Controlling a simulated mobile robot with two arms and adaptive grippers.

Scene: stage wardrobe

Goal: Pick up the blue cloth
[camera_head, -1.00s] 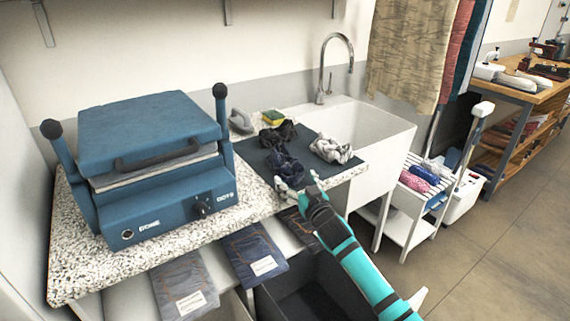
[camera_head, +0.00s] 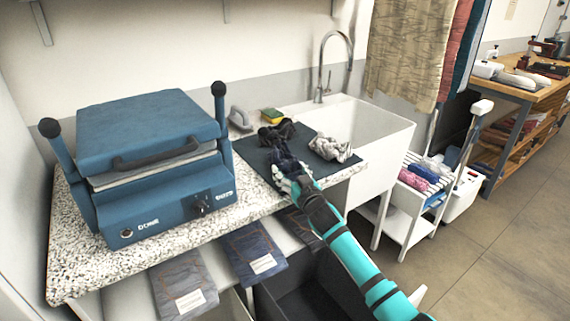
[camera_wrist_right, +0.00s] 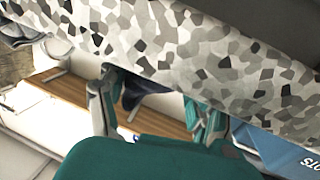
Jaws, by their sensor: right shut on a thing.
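A crumpled dark blue cloth (camera_head: 282,155) lies on the dark mat (camera_head: 250,162) by the sink. My right gripper (camera_head: 290,183) is shut on its near end, and the fingers cover part of it. In the right wrist view the fingers (camera_wrist_right: 155,110) show with a piece of dark blue cloth (camera_wrist_right: 138,92) between them. I cannot tell whether any of the cloth is clear of the mat. A black cloth (camera_head: 272,138) lies behind it and a grey-white cloth (camera_head: 332,150) to its right. My left gripper is not in view.
A blue heat press (camera_head: 150,160) stands left on the speckled counter (camera_head: 75,250). A sponge (camera_head: 271,116) lies behind the mat. A white sink (camera_head: 365,130) with a tap is at the right.

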